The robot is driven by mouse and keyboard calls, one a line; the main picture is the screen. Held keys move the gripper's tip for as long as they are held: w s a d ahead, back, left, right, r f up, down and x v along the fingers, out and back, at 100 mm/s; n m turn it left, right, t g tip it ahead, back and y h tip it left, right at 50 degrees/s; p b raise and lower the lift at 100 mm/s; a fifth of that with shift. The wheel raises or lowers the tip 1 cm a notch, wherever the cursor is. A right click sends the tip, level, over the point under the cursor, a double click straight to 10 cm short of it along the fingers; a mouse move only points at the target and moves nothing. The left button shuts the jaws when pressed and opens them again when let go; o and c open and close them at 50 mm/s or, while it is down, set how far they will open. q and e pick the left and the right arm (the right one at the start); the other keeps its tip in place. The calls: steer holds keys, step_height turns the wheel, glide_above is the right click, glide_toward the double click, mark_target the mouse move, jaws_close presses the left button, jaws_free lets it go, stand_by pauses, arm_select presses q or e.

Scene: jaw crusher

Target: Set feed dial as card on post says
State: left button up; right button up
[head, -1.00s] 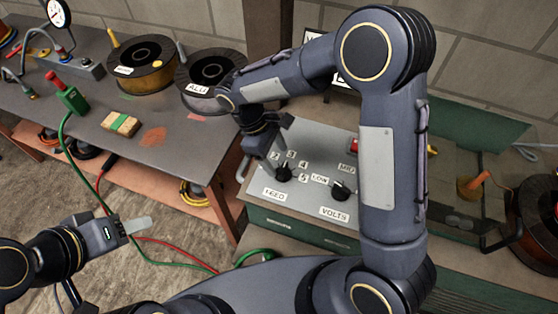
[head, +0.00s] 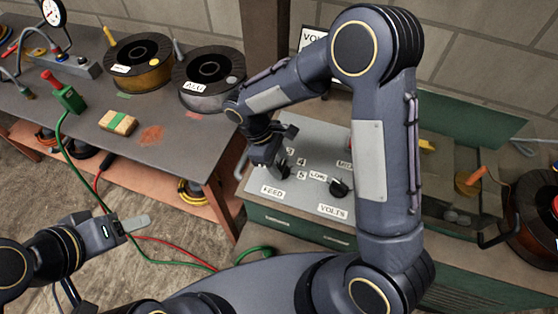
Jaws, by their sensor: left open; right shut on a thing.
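The feed dial (head: 284,173) is a dark knob on the sloped grey panel (head: 314,204) of a green machine, above the FEED label (head: 272,192). The numbers 3, 4 and 5 show beside it; lower numbers and its pointer are hidden by my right gripper (head: 278,168), which is shut on the dial. My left gripper (head: 136,223) is open and empty over the floor at lower left.
The volts knob (head: 340,187) sits right of the feed dial. A grey bench (head: 185,140) at left holds wire spools (head: 140,62), a green-banded block (head: 118,122) and a gauge (head: 52,13). Red and green cables cross the floor.

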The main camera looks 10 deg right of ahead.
steer(key=shift+m, duration=0.4)
steer(key=m+y, duration=0.1)
steer(key=m, duration=0.1)
steer(key=shift+w+m+g, duration=0.15)
steer(key=shift+m+g, duration=0.25)
steer(key=m, duration=0.2)
steer(key=m+y, duration=0.1)
steer(key=m, duration=0.1)
steer(key=shift+d+m+g+y, duration=0.2)
steer(key=shift+m+g+y, duration=0.1)
steer(key=shift+g, duration=0.1)
steer(key=m+y, duration=0.1)
steer(key=m, duration=0.3)
steer(key=shift+d+y, duration=0.1)
steer(key=shift+y, duration=0.3)
steer(key=shift+d+m+y, duration=0.1)
steer(key=shift+m+y, duration=0.5)
steer(key=shift+m, duration=1.2)
steer(key=o, duration=1)
